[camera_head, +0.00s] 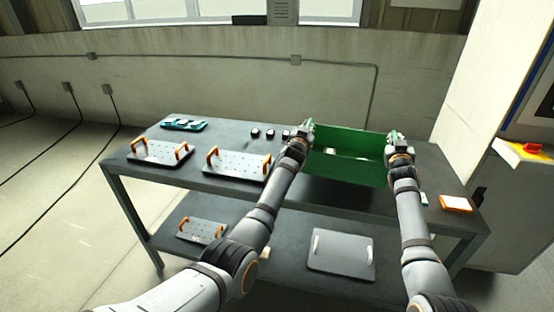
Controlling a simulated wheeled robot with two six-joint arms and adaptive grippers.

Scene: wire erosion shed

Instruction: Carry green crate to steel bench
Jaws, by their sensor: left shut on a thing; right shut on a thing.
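The green crate (345,169) is at the right part of the dark steel bench (225,196), at the height of its top. I cannot tell whether it rests on the bench or hangs just above it. Some small pale things show inside the crate. My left gripper (307,128) is shut on the crate's left end wall. My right gripper (396,140) is shut on its right end wall. The grippers and wrists hide parts of both end walls.
Two plates with orange handles (160,152) (238,164), a teal tray (184,124) and several small dark pieces (270,134) occupy the bench top's left and middle. An orange-edged white item (456,203) lies at right. The lower shelf holds a grey plate (341,252). A machine (525,150) stands at right.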

